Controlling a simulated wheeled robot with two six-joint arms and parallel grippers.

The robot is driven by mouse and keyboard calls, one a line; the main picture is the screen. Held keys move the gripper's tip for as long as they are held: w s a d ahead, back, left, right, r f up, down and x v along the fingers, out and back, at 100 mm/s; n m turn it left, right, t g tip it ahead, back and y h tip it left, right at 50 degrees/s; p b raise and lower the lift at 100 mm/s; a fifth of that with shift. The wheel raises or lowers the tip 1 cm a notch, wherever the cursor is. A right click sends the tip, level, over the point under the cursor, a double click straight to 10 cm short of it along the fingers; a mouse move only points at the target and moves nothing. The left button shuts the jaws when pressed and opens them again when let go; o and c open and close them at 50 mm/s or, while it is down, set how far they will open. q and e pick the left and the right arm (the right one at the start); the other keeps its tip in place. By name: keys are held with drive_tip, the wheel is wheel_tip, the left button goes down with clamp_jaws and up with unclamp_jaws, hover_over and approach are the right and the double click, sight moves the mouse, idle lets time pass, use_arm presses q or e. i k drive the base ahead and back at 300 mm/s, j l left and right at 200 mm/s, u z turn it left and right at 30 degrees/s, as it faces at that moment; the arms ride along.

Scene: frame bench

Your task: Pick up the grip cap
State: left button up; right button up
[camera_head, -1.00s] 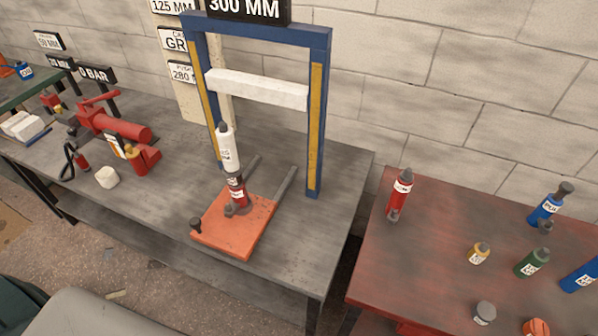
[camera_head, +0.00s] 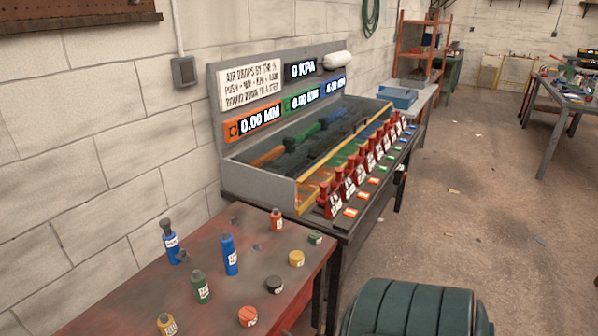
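I cannot tell which piece is the grip cap. Several small capped or cap-like pieces stand on the red-brown table at the lower left. Among them are a short black piece (camera_head: 274,285), a short orange piece (camera_head: 248,316), a short yellow piece (camera_head: 296,258) and a small green piece (camera_head: 315,238). Taller ones are a blue cylinder (camera_head: 229,256), a green bottle (camera_head: 201,290), a blue bottle with a grey top (camera_head: 171,247) and a small red bottle (camera_head: 277,221). Their labels are too small to read. Neither gripper is in view.
The red-brown table (camera_head: 130,300) adjoins a dark bench with a grey trough (camera_head: 250,190) and a row of red labelled pieces (camera_head: 350,185). Display signs (camera_head: 260,121) stand behind it. A block wall runs along the left. The floor (camera_head: 480,220) at right is open.

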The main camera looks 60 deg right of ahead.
sight(315, 237)
drive_tip(key=z, duration=2.1)
drive_tip(key=u, duration=3.2)
drive_tip(key=z, duration=3.15)
drive_tip(key=k+l+z, duration=0.1)
drive_tip(key=l+z, duration=0.2)
drive_tip(key=l, duration=0.1)
